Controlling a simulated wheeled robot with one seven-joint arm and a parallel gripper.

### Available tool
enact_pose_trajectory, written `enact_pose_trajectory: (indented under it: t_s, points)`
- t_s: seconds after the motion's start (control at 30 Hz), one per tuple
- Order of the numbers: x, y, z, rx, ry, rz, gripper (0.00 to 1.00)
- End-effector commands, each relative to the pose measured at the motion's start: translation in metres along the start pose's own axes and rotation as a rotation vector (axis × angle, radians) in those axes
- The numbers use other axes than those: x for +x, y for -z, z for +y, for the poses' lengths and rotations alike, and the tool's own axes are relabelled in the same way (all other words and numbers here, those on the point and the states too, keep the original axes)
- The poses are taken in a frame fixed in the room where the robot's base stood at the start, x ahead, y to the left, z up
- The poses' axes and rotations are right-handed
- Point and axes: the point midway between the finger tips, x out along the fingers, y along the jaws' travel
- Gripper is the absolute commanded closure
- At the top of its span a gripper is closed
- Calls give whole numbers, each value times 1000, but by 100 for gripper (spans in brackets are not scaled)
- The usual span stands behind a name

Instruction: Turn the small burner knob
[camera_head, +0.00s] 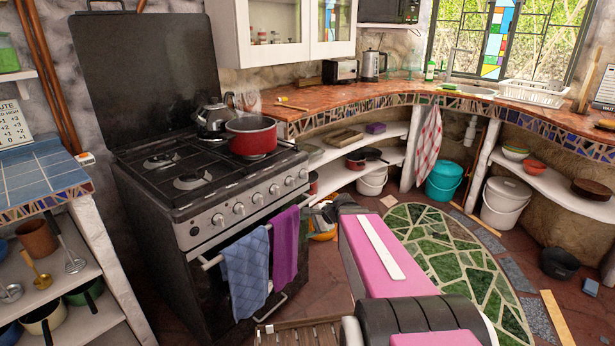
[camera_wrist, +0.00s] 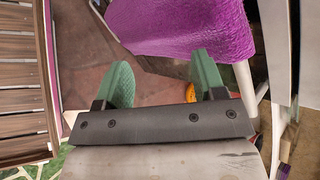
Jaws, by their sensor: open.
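The stove (camera_head: 150,205) stands at left with a row of several silver knobs (camera_head: 239,208) along its sloped front panel. Which knob belongs to the small burner (camera_head: 158,161) I cannot tell. My gripper (camera_wrist: 162,68) is open, with two green fingers spread apart and nothing between them. It is near the purple towel (camera_wrist: 190,28), which hangs on the stove front. In the head view my pink arm reaches toward the stove's right side, and the fingers do not show clearly. No knob shows in the wrist view.
A red pot (camera_head: 251,138) and a kettle (camera_head: 211,115) stand on the rear and right of the cooktop. A blue towel (camera_head: 245,272) and the purple towel (camera_head: 284,245) hang from the oven handle (camera_head: 210,262). A slatted wooden thing (camera_wrist: 22,85) lies at left in the wrist view.

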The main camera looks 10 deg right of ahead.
Motion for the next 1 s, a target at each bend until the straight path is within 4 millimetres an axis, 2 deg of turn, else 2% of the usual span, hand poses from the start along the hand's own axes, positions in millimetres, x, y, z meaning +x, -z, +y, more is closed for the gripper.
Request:
enact_pose_trajectory:
  t_s: [0.1, 0.3, 0.43, 0.6, 0.77, 1.0]
  points:
    - [-15, 16, -38, 260, 187, -80, 37]
    - [-56, 45, -94, 679, 469, -273, 37]
    - [-82, 62, -117, 872, 592, -395, 37]
    - [-101, 73, -130, 995, 666, -488, 37]
    - [-98, 74, -138, 1014, 677, -504, 37]
    - [-70, 72, -166, 1010, 674, -502, 37]
